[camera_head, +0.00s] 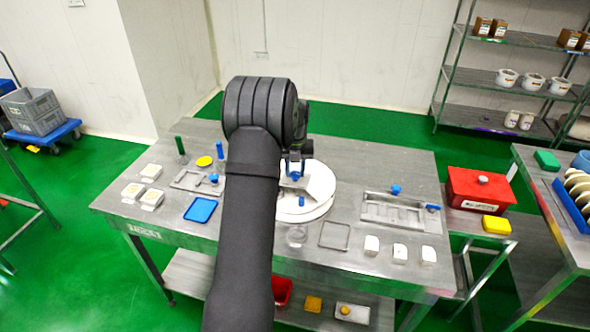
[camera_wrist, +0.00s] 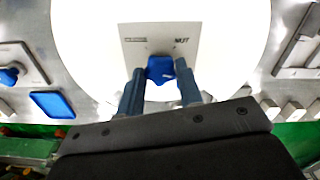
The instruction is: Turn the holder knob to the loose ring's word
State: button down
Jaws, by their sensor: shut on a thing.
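The blue holder knob (camera_wrist: 160,67) is on a slanted metal plate (camera_wrist: 190,32), in the upper middle of the wrist view. The plate has a dark, unreadable word at its left and one that looks like "NUT" at its right. The plate also shows in the head view (camera_head: 321,184), on a white round disc. My gripper (camera_wrist: 160,80) is shut on the knob, one finger on each side. In the head view my gripper (camera_head: 296,163) is partly hidden by my arm. A small round ring-like piece (camera_head: 297,236) lies in front of the disc; I cannot read a word on it.
The metal table (camera_head: 150,215) holds a blue tray (camera_head: 201,210), a fixture with blue knobs (camera_head: 396,210) at the right, an empty square frame (camera_head: 335,236) and white blocks (camera_head: 400,252). A red box (camera_head: 476,190) stands on a side table at the right.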

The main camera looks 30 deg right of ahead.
dwell(0.3)
jog(key=c, duration=1)
grip_release()
notch_tip(320, 180, up, 18)
jog(key=shift+f, duration=0.25)
jog(key=shift+s+d, duration=0.1)
